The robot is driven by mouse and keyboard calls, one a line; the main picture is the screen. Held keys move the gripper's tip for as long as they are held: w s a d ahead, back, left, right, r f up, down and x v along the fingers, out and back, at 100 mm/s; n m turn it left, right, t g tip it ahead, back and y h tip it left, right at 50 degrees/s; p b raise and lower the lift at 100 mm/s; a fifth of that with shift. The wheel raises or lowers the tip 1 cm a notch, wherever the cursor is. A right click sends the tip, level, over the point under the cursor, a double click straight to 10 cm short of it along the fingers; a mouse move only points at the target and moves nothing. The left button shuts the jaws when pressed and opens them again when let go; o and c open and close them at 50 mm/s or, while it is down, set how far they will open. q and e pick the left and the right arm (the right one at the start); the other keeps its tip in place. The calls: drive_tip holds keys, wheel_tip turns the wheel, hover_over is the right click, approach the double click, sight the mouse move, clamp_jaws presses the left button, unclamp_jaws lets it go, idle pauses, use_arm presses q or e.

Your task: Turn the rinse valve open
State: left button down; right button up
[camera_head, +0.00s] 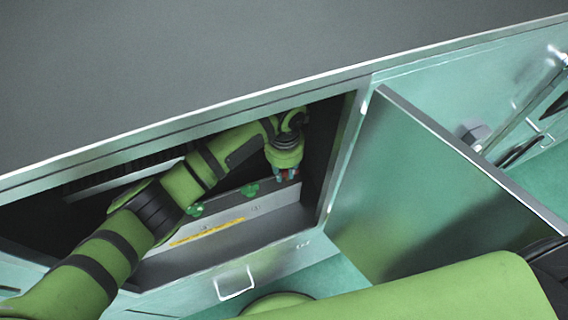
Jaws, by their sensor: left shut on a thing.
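My left arm reaches into an open cabinet compartment (312,190). The left gripper (287,175) points down near its right end and is shut on a small valve handle, which is mostly hidden by the fingers. Bits of red and blue show at the fingertips. Two green valve knobs, one nearer the gripper (250,189) and one farther left (194,210), sit in the same row, apart from the gripper. No label is readable, so I cannot tell from markings which is the rinse valve. My right gripper is out of view.
The cabinet door (425,190) stands open to the right of the compartment. A pale panel with a yellow strip (208,231) lies below the knobs. A grey top surface (200,60) spans above. A drawer handle (235,284) juts out below the opening.

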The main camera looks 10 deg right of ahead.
sight(284, 172)
use_arm(q)
drive_tip(key=shift+n, duration=0.6)
drive_tip(key=c, duration=1.1)
unclamp_jaws()
drive_tip(key=shift+c, duration=0.2)
drive_tip(key=shift+r, duration=0.1)
drive_tip(key=shift+r, duration=0.4)
wheel_tip(284, 172, up, 7)
drive_tip(key=shift+f, duration=0.2)
